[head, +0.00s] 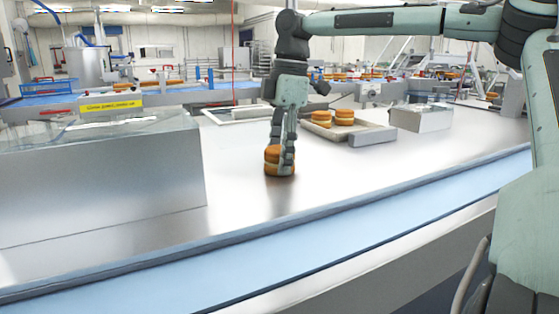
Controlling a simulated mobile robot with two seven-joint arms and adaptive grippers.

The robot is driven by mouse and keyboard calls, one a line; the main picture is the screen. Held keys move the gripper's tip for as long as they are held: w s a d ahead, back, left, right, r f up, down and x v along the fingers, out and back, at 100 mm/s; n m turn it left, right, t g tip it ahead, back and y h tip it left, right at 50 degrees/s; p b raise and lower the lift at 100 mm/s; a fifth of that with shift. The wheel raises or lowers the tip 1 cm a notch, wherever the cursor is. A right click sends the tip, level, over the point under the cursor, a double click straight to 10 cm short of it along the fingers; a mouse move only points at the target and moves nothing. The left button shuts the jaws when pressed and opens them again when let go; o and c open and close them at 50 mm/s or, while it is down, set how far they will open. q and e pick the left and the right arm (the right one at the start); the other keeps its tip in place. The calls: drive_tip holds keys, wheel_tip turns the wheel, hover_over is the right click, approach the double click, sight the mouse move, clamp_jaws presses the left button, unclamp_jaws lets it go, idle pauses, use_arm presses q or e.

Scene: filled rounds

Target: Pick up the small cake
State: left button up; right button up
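The small cake (271,161), a round orange-brown sandwich with a pale filling, is on the shiny metal table in the middle of the head view. My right gripper (281,158) points straight down over it. One dark jointed finger covers the cake's right side. The other finger is not clearly visible, so I cannot tell whether the fingers press on the cake. The cake's base seems to be on or very near the table. My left gripper is not in view.
A shallow tray (375,137) with two more filled rounds (322,119) stands behind to the right. A metal box with a clear top (120,180) fills the left. Another clear-topped box (421,118) stands at the back right. The table in front is clear up to a blue strip (330,240).

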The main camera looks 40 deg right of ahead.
sight(279, 148)
drive_tip(key=c, duration=0.3)
drive_tip(key=shift+r, duration=0.45)
drive_tip(key=r, duration=0.3)
drive_tip(key=shift+d+r, duration=0.25)
drive_tip(key=shift+r, duration=0.05)
drive_tip(key=s+d+r, duration=0.4)
drive_tip(key=d+r, duration=0.2)
drive_tip(key=d, duration=0.4)
drive_tip(key=shift+d+r, duration=0.25)
